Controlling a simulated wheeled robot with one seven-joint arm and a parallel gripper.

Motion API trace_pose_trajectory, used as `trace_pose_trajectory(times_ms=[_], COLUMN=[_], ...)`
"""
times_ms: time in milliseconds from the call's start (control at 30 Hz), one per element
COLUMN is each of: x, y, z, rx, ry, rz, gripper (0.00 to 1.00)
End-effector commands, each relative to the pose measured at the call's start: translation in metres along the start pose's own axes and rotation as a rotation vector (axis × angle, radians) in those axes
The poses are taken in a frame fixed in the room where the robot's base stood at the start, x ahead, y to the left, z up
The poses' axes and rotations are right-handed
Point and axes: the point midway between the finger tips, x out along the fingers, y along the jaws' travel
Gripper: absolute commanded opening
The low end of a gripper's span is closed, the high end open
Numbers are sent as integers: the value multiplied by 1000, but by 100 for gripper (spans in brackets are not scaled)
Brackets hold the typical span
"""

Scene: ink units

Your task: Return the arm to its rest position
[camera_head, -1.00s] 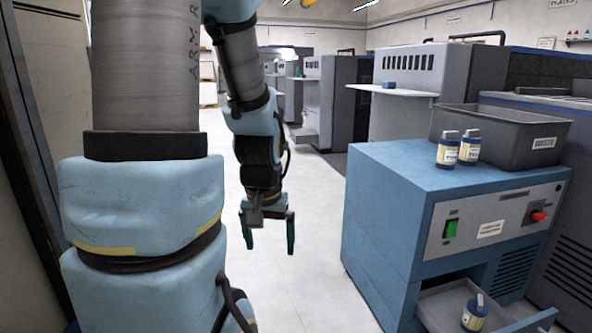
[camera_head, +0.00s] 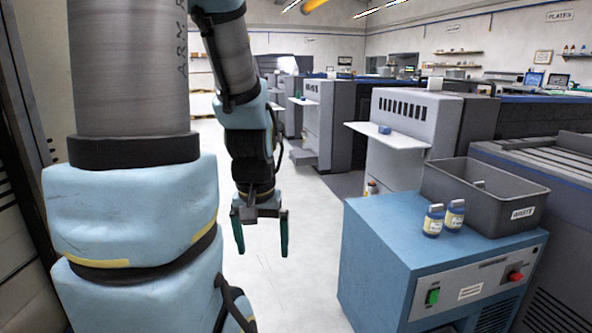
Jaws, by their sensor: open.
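My gripper (camera_head: 261,232) hangs at the end of my arm, left of the blue cabinet, with its two dark green fingers pointing down. The fingers are apart and nothing is between them. Pale floor shows behind and below it. The gripper is clear of the cabinet and touches nothing that I can see. My upper arm and a large blue-padded link fill the left of the view.
The blue cabinet (camera_head: 391,240) stands at right. Grey machines (camera_head: 411,130) stand behind. The pale floor (camera_head: 300,258) left of the cabinet is clear.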

Motion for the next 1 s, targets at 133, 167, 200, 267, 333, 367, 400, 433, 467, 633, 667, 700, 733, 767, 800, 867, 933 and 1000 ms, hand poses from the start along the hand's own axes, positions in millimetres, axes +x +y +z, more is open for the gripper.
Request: trace_pose_trajectory(times_ms=[133, 167, 200, 267, 333, 367, 400, 433, 467, 633, 667, 700, 733, 767, 800, 867, 933, 1000], x=[-64, -73, -85, -102, -118, -124, -131, -136, -139, -148, -148, -147, -147, -146, -146, -146, -146, -146], y=[0, 0, 0, 0, 0, 0, 0, 0, 0, 0, 1, 1, 0, 0, 0, 0, 0, 0], z=[-9, -10, -12, -14, -16, -17, -18, -19, -19, -21, -21, -21, -21, -20, -20, -20, -20, -20], rx=[0, 0, 0, 0, 0, 0, 0, 0, 0, 0, 0, 0, 0, 0, 0, 0, 0, 0], ry=[0, 0, 0, 0, 0, 0, 0, 0, 0, 0, 0, 0, 0, 0, 0, 0, 0, 0], rz=[0, 0, 0, 0, 0, 0, 0, 0, 0, 0, 0, 0, 0, 0, 0, 0, 0, 0], gripper=[96, 96, 96, 96, 96, 96, 96, 96, 96, 96, 96, 96, 96, 96, 96, 96, 96, 96])
